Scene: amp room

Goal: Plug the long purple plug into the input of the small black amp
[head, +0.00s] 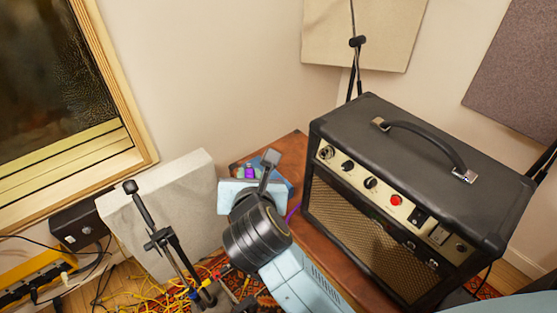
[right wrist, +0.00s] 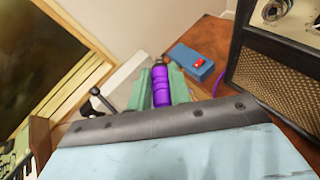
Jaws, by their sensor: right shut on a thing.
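The long purple plug (right wrist: 161,86) is between the two green-looking fingers of my right gripper (right wrist: 160,80), its dark end pointing away from the wrist. In the head view, only a small part of the plug (head: 249,173) shows by the right gripper (head: 256,174), which is shut on it. The black amp (head: 420,155) stands to the right, with a cream front panel. A round jack socket (head: 326,153) sits at the panel's left end. The plug is left of the amp and apart from it. My left gripper is not in view.
The amp stands on a wooden surface (head: 297,147). A blue pedal with a red button (right wrist: 193,63) lies between plug and amp. A purple cable (right wrist: 218,80) runs near it. A microphone stand (head: 165,240), a pale panel (head: 165,210) and tangled yellow cables (head: 140,290) are at left.

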